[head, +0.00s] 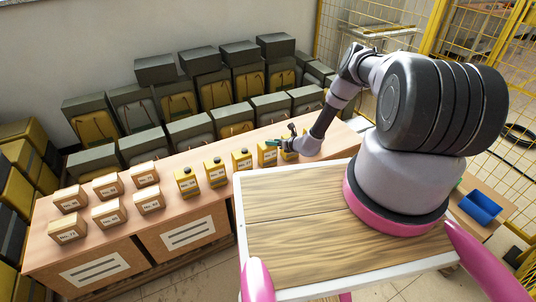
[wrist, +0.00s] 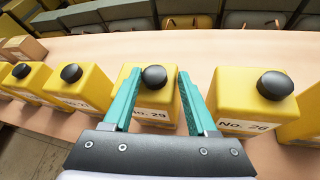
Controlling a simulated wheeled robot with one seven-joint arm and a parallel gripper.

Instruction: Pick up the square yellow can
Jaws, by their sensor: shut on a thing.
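The square yellow can (wrist: 150,97) has a black round cap and a white label reading "No. 29". My gripper (wrist: 159,76) is shut on it in the wrist view, with one teal finger on each side just below the cap. The can looks upright, in line with its neighbours; I cannot tell whether its base touches the table. In the head view, my gripper (head: 277,145) is over the row of cans, and the held can (head: 267,156) is partly covered by it.
Similar yellow cans stand close on both sides, "No. 26" (wrist: 245,100) to the right and another (wrist: 80,90) to the left. Several small cardboard boxes (head: 107,212) stand at the left of the wooden table (head: 165,218). Dark-lidded yellow cases (head: 190,130) line the back.

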